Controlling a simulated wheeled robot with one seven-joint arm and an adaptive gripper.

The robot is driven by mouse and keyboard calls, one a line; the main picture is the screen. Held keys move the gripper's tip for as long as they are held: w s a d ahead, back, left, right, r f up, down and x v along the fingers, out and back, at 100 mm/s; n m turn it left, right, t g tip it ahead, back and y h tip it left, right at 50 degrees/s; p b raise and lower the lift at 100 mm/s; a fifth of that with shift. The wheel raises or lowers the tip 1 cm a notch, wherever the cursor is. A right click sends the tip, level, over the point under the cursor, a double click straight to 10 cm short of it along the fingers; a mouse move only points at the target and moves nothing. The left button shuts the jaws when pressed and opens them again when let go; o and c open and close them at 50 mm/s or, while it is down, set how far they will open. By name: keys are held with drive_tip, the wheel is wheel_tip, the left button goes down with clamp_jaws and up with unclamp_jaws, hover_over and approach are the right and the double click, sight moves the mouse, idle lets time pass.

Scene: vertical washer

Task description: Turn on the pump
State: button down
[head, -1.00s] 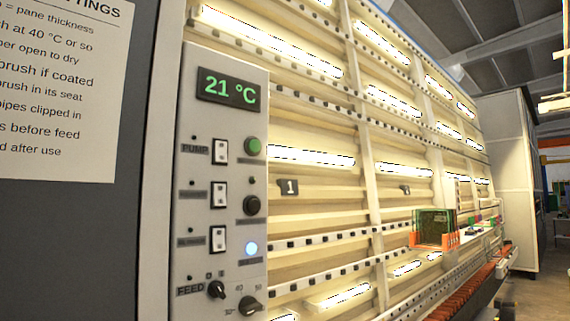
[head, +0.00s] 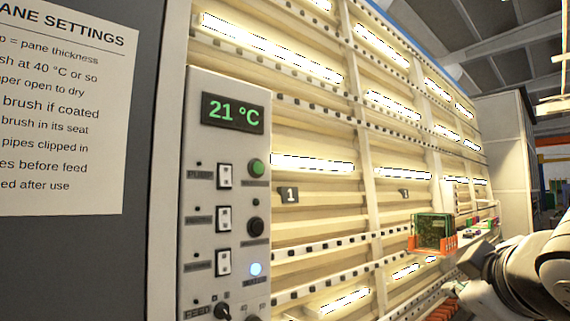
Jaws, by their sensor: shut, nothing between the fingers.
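The control panel (head: 190,120) stands at the left in the head view. The pump switch (head: 225,176) is the top rocker in a column of three, beside the pump label (head: 200,174). The small lamp (head: 198,163) above that label looks dark. I cannot tell which way the rocker is tipped. Part of my arm (head: 510,270) shows at the lower right, well apart from the panel.
Below are the second rocker (head: 224,219), third rocker (head: 223,262) and feed knob (head: 222,311). Right of them are a green button (head: 257,168), a black button (head: 255,227) and a lit blue button (head: 256,269). The display (head: 233,113) reads 21 °C.

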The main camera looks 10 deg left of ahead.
sight(227, 186)
drive_tip(key=w+a+r+n+t+y+p, duration=0.2)
drive_tip(key=a+r+n+y, duration=0.5)
drive_tip(key=a+r, duration=0.4)
drive_tip(key=s+a+r+n+g+y+p, duration=0.1)
drive_tip(key=s+a+r+n+g+y, duration=0.1)
drive_tip(key=a+n, duration=0.4)
drive_tip(key=s+a+r+n+g+y+p, duration=0.2)
drive_tip(key=a+r+n+y, duration=0.2)
drive_tip(key=a+n, duration=0.2)
drive_tip(key=shift+s+a+r+n, duration=0.2)
drive_tip(key=shift+a+n, duration=0.1)
drive_tip(key=shift+a, duration=0.5)
drive_tip(key=shift+w+a, duration=0.1)
drive_tip(key=x, duration=1.3)
drive_tip(key=shift+w+a+f+b, duration=0.1)
drive_tip(key=shift+a+b, duration=0.3)
drive_tip(key=shift+a, duration=0.05)
